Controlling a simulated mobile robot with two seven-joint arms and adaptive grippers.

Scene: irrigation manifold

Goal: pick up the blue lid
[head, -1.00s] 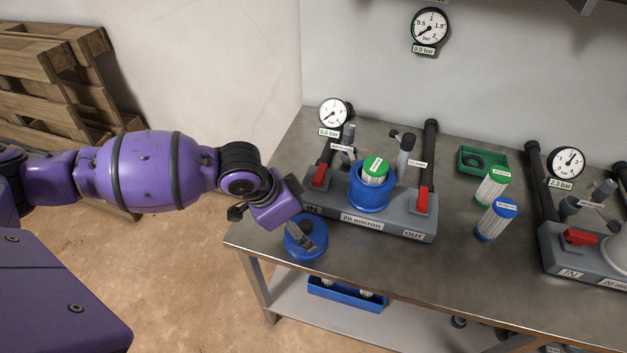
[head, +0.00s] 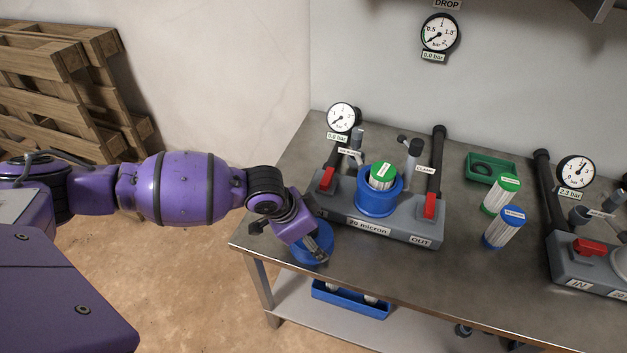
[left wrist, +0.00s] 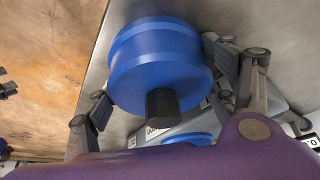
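The blue lid (head: 302,254) lies at the front left corner of the metal table. My left gripper (head: 319,246) is right over it and covers part of it. In the left wrist view the lid (left wrist: 155,62) is a round blue disc with a black knob (left wrist: 162,103) facing the camera. The fingers of my left gripper (left wrist: 160,80) are spread wide, one on each side of the lid. I cannot tell whether they touch its rim. My right gripper is not in view.
The filter block (head: 330,205) with its blue housing (head: 376,197) and red levers stands just behind the lid. Green-capped (head: 501,195) and blue-capped (head: 504,229) cartridges and a green tray (head: 491,167) are further right. A blue bin (head: 350,301) sits on the shelf below.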

